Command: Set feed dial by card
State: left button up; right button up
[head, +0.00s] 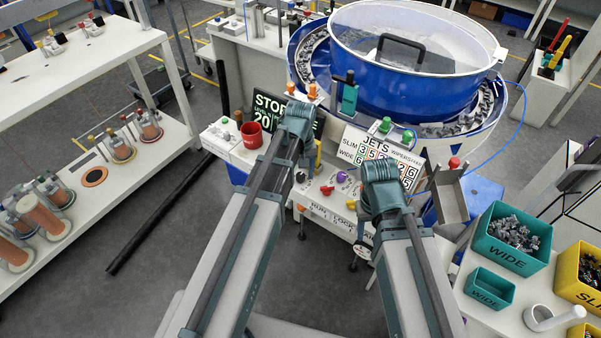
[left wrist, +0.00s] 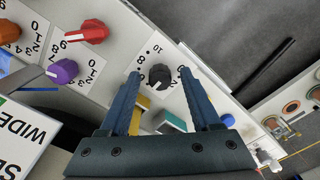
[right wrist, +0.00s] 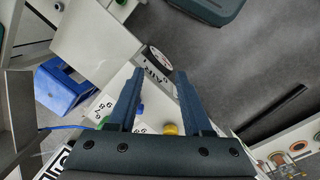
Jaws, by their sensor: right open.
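A black dial (left wrist: 159,76) on a white numbered plate shows in the left wrist view. My left gripper (left wrist: 159,73) is open, with one finger to each side of the dial; I cannot tell whether they touch it. A red dial (left wrist: 95,31), a purple dial (left wrist: 62,71) and an orange dial (left wrist: 9,30) sit beside it. The printed card (head: 376,156) headed JETS and WIPERS, with SLIM and WIDE rows, stands behind the panel in the head view; my right arm covers part of it. My right gripper (right wrist: 159,73) is open and empty above the panel's AIR end.
A blue bowl feeder (head: 400,70) stands behind the panel. A dark STOP sign (head: 270,105) and a red cup (head: 251,135) are at the left. Green WIDE bins (head: 488,287) and a yellow bin (head: 577,272) stand at the right. A round gauge (right wrist: 159,57) is near the right gripper.

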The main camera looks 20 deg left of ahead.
aim_at(301, 176)
pick_arm(q)
jog(key=shift+r, duration=0.1)
notch_tip(301, 176, up, 14)
jog(key=p, duration=1.3)
jog(key=shift+f+p, duration=0.2)
jog(key=shift+p, duration=0.2)
jog(key=s+d+f+m+y+b, duration=0.1)
jog(key=s+d+f+m+b, duration=0.3)
jog(key=s+d+m, duration=0.4)
jog(key=s+d, duration=0.2)
jog(key=s, duration=0.4)
jog(key=shift+s+d+m, duration=0.15)
jog(key=shift+d+m, duration=0.05)
jog(key=shift+m, duration=0.2)
jog(key=shift+d, duration=0.1)
